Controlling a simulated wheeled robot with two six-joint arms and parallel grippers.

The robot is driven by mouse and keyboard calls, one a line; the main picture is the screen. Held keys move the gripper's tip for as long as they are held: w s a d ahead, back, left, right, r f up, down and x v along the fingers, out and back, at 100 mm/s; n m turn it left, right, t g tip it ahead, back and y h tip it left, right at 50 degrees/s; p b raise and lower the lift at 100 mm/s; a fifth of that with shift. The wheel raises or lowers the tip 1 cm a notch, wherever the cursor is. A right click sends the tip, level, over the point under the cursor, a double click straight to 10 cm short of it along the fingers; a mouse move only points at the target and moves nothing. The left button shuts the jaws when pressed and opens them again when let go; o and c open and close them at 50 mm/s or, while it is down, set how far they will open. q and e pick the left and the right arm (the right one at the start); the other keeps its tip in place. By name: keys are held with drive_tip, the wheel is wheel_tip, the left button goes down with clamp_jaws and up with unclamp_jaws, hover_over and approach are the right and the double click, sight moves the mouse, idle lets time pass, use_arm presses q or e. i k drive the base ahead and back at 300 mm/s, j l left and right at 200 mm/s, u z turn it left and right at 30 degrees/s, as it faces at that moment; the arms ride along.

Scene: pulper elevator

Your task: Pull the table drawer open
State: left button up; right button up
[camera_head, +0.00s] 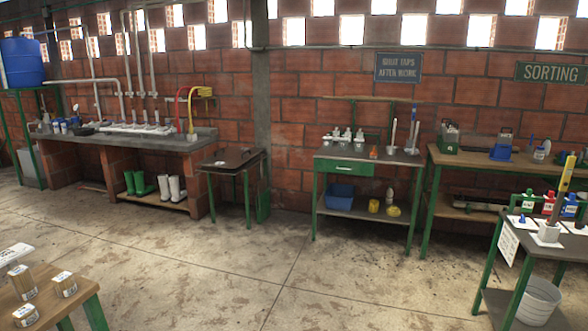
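The table (385,160) with a grey top and green legs stands against the brick wall, right of centre. Its drawer (350,168) has a green front with a small pale handle and sits under the left part of the top. The drawer front looks flush with the table's edge. Several white items and an orange one stand on the tabletop above it. Neither of my grippers shows in this view, and the table is well away across the floor.
The concrete floor (255,245) before the table is clear. The table's lower shelf holds a blue bin (339,197) and yellow items. A small dark-topped table (229,160) stands to its left, a wooden bench (500,162) to its right. Another wooden table (75,290) is near left.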

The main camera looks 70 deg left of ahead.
sight(326, 164)
drive_tip(key=u, duration=1.95)
drive_tip(key=i+z, duration=0.1)
drive_tip(key=i, duration=3.3)
